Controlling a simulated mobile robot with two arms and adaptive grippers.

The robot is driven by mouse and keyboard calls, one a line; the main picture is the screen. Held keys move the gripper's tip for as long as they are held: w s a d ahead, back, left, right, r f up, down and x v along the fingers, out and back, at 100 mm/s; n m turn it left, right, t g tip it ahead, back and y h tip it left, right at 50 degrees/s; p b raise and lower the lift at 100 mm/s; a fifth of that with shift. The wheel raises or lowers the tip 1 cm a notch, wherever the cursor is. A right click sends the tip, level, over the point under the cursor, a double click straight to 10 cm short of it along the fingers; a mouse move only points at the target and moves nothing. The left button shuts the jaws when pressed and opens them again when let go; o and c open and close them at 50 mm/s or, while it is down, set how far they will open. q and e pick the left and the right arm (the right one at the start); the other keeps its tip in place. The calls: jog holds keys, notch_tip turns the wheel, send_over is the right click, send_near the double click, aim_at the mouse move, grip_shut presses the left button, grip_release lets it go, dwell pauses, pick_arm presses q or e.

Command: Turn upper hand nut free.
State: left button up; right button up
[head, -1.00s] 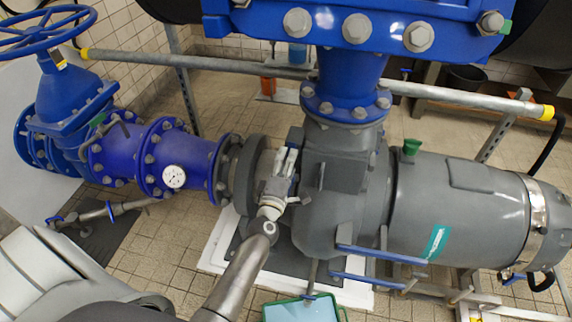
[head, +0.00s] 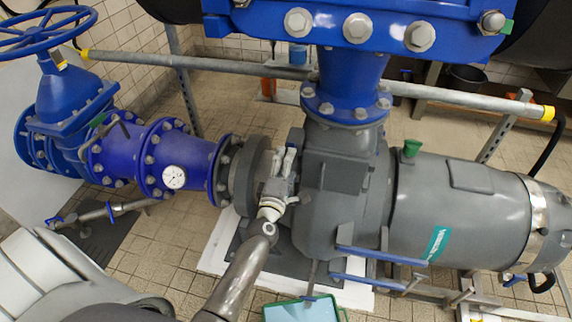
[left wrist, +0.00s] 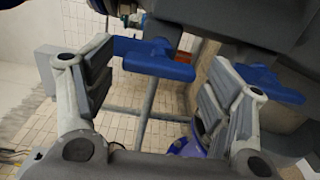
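My left gripper (head: 285,153) is at the left side of the grey pump body in the head view, its pale fingers directed away from me. In the left wrist view it is open (left wrist: 157,88), with grey pads on both fingers. A blue T-shaped hand nut (left wrist: 157,62) shows between the fingers, towards the top. A second blue handle (left wrist: 277,82) lies to the right, partly behind the right finger. I cannot tell which is the upper nut. No finger visibly grips anything. My right gripper is not in view.
The grey pump (head: 342,170) and motor (head: 460,205) fill the middle and right. Blue pipework (head: 180,160) and a handwheel (head: 50,30) are at left. A grey rail (head: 200,63) runs behind. Blue bars (head: 380,256) and a tray (head: 300,310) are in front.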

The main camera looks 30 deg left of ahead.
pick_arm(q)
jog(key=shift+s, duration=0.1)
jog(key=v, duration=1.1)
jog(key=shift+s, duration=0.4)
jog(key=shift+d+f, duration=0.1)
jog(key=shift+d, duration=0.05)
jog(key=s+d+f+m+g+h, duration=0.2)
jog(key=s+d+f+m, duration=0.15)
jog(key=f, duration=0.55)
jog(key=s+d+f+m+g+h+p, duration=0.1)
jog(key=s+d+f+m+g+h, duration=0.15)
jog(key=f+m, duration=0.45)
jog(key=s+d+f+m+g+h, duration=0.1)
jog(key=s+d+f+m+g, duration=0.2)
jog(key=f, duration=0.9)
jog(key=s+a+f+m+g, duration=0.2)
jog(key=s+f, duration=0.3)
jog(key=s, duration=0.5)
jog(key=s+a+f+m+g, duration=0.2)
jog(key=s+f+m+g, duration=0.2)
jog(key=s, duration=0.6)
jog(key=s+a+f+m+g, duration=0.2)
jog(key=s+f+m+g, duration=0.1)
jog(key=s+f, duration=0.5)
jog(key=shift+s+m+y+p, duration=0.45)
jog(key=shift+s+m, duration=0.2)
jog(key=shift+s, duration=0.6)
